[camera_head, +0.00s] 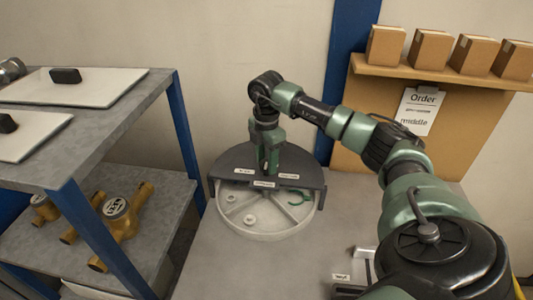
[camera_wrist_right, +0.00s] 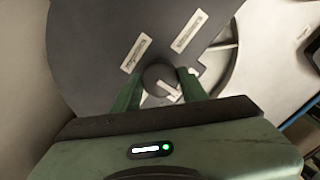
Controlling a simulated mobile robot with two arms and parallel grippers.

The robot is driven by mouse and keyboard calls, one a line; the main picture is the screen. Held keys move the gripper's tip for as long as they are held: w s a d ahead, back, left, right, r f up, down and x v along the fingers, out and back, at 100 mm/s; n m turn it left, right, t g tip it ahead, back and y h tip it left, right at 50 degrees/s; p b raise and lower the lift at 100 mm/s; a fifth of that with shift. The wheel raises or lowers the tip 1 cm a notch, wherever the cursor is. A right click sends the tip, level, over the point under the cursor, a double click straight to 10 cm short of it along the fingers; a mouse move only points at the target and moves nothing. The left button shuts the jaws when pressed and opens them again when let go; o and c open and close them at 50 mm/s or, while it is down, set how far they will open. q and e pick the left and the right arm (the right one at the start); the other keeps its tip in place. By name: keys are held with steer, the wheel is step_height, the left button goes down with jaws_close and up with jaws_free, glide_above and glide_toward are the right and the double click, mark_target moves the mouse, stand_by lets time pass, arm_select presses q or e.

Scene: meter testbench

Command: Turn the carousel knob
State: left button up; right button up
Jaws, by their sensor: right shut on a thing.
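The carousel is a round light tray (camera_head: 265,236) with divided compartments, partly under a dark grey cover (camera_head: 232,162) that carries several small labels. Its open front compartments hold small pale round parts (camera_head: 249,219) and a green C-shaped piece (camera_head: 300,197). My right gripper (camera_head: 268,165) points straight down over the middle of the cover. In the right wrist view the dark round knob (camera_wrist_right: 160,76) sits between the two green fingers, and the gripper is shut on it. In the head view the gripper hides the knob. My left gripper is not in view.
A grey shelf unit (camera_head: 150,90) with blue posts stands at left, with white boards on top and brass meters (camera_head: 122,222) below. A board with an order sheet (camera_head: 418,110) and a ledge of cardboard boxes (camera_head: 430,48) stands at back right. The table in front of the carousel is clear.

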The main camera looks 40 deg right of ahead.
mark_target(266, 163)
steer(key=shift+r, duration=0.1)
steer(key=o, duration=1.3)
steer(key=shift+o, duration=0.2)
step_height(266, 163, up, 7)
steer(key=shift+f+b, duration=0.15)
steer(key=shift+b, duration=0.8)
steer(key=shift+r, duration=0.5)
